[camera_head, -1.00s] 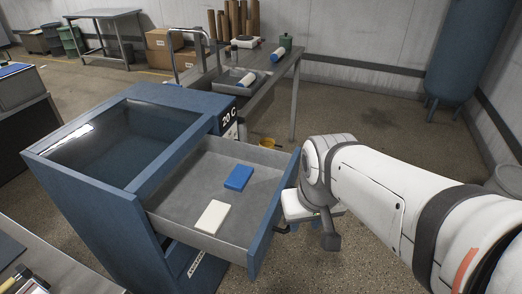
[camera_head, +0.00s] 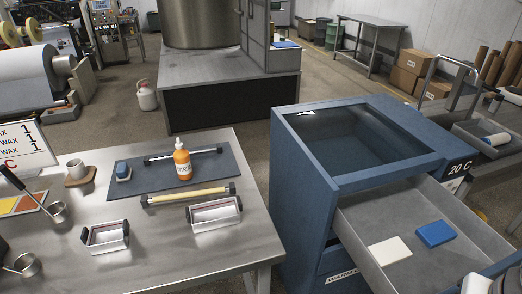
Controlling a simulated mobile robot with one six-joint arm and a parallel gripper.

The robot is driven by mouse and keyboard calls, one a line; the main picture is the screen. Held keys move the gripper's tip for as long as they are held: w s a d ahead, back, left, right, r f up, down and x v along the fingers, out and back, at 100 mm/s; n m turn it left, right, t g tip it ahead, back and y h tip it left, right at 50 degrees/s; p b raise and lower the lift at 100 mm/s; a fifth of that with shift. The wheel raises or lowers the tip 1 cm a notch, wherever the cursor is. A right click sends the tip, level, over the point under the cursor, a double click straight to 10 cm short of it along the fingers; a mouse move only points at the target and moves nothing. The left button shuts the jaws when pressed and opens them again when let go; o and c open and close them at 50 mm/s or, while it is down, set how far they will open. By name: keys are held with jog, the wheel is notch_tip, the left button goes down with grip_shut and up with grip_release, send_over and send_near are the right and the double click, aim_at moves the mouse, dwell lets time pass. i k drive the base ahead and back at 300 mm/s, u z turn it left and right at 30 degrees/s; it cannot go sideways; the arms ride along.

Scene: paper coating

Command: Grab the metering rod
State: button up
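Two rods with dark ends lie on the metal table at the left. A silver rod (camera_head: 200,152) lies on the dark mat, behind the orange bottle. A yellow rod (camera_head: 188,195) lies near the mat's front edge. I cannot tell for sure which of them is the metering rod. Only a small white and dark piece of my arm shows at the bottom right corner, by the open drawer. My gripper itself is not in view, far to the right of both rods.
An orange bottle (camera_head: 182,163) stands on the dark mat (camera_head: 221,172). Two metal frame applicators (camera_head: 214,212) (camera_head: 105,236) sit in front. The blue cabinet's open drawer (camera_head: 370,215) holds a white and a blue block.

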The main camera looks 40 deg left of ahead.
aim_at(145, 201)
jog(key=u, duration=2.1)
jog(key=k, duration=1.25)
jog(key=u, duration=0.75)
jog(key=i, duration=1.85)
jog(key=z, duration=0.5)
jog(key=i, duration=0.65)
jog(key=z, duration=0.6)
